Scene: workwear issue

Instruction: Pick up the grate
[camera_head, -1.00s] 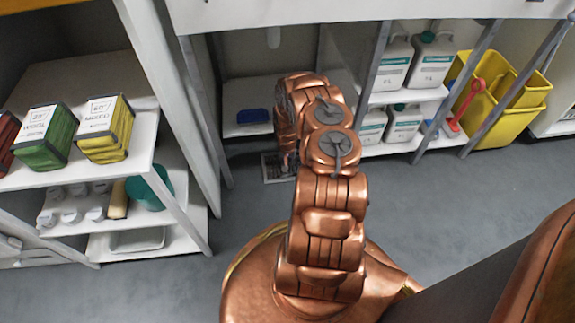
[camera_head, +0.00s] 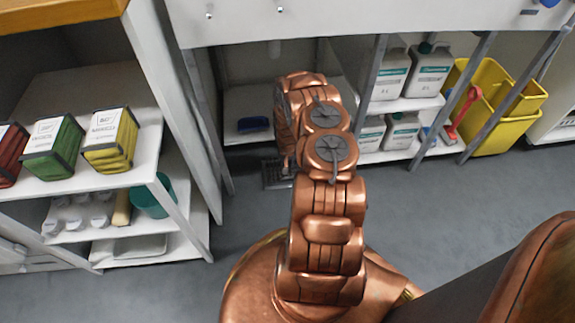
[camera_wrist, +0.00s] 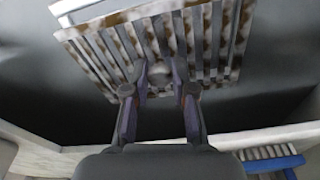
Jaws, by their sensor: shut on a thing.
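The grate (camera_wrist: 110,50) is a slatted metal panel with rusty brown patches, filling the upper middle of the wrist view. My gripper (camera_wrist: 160,75) has its fingers closed in on a small rounded piece at the grate's middle and is shut on it. In the head view only part of the grate (camera_head: 276,174) shows, low near the floor, left of my arm and in front of the shelf unit. My copper arm hides the rest of it and most of the gripper there. I cannot tell how far the grate is off the floor.
A shelf with a blue item (camera_head: 253,124) stands just behind the grate. White jugs (camera_head: 428,70) and yellow bins (camera_head: 500,115) are at the right. A shelf (camera_head: 165,215) with boxes and a teal pot is at the left. Grey floor (camera_head: 240,215) is open in front.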

